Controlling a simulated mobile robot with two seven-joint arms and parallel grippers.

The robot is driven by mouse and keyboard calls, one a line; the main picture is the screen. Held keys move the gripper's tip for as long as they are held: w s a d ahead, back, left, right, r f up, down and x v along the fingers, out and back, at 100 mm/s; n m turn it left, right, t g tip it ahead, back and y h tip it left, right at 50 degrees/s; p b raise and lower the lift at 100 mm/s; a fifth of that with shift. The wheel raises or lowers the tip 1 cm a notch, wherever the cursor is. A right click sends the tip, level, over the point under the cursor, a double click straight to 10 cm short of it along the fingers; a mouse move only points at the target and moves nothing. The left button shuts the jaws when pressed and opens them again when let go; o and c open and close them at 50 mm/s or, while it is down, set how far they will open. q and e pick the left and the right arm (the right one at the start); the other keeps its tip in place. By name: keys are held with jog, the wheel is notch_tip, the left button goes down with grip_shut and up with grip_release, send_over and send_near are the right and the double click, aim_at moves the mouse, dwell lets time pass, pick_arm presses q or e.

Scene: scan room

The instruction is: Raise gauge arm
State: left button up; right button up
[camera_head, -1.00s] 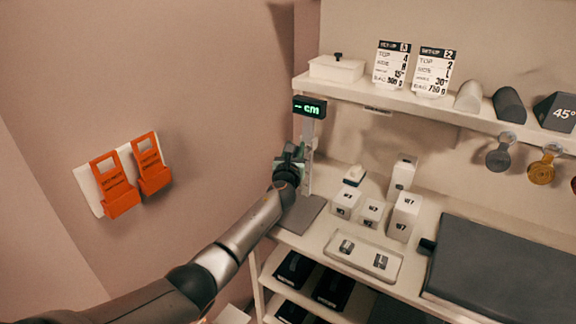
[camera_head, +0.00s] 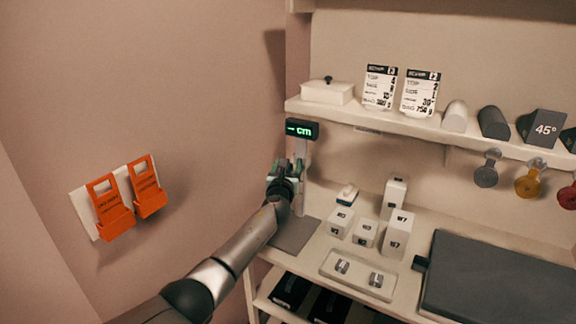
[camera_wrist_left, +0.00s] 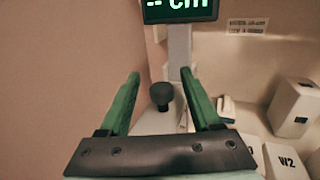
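The height gauge stands at the left end of the bench, with a green-lit display (camera_head: 302,130) reading "-- cm", a pale upright post (camera_head: 301,150) and a grey base plate (camera_head: 295,236). The display (camera_wrist_left: 180,8) and post (camera_wrist_left: 180,48) also show in the left wrist view. There a dark round knob (camera_wrist_left: 161,96) on a pale part, apparently the gauge arm, lies between my finger lines. My left gripper (camera_head: 285,168) is beside the post, below the display. Its green fingers (camera_wrist_left: 161,76) are apart, and I see no contact with the knob. My right gripper is out of view.
White weight blocks (camera_head: 398,234) and a shallow tray (camera_head: 345,287) stand right of the gauge. A dark mat (camera_head: 500,280) covers the bench further right. A shelf (camera_head: 400,122) runs above. Orange holders (camera_head: 110,208) hang on the left wall.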

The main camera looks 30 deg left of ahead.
pick_arm(q)
jog(key=shift+s, duration=0.1)
jog(key=shift+s+d+p, duration=0.2)
jog(key=shift+s+p, duration=0.25)
jog(key=shift+p, duration=0.1)
jog(key=p+v, duration=0.3)
jog(key=v, duration=0.8)
jog(key=shift+s+p, duration=0.2)
jog(key=shift+p, duration=0.1)
jog(key=shift+d+f, duration=0.1)
jog(key=s+d+f+n+g+h, duration=0.35)
jog(key=s+f+n, duration=0.35)
jog(key=s+f, duration=0.25)
jog(key=s+d+f+n+g+h, duration=0.2)
jog(key=s+d+f+n, duration=0.3)
jog(key=s+f+n, duration=0.45)
jog(key=s+d+f+n+g+h, duration=0.1)
jog(key=s+d+f+n, duration=0.1)
jog(key=s+n, duration=0.5)
jog(key=s+d+f+n+g+h, duration=0.1)
jog(key=s+d+f+n, duration=0.2)
jog(key=s, duration=0.7)
notch_tip(320, 180, down, 2)
jog(key=n, duration=0.4)
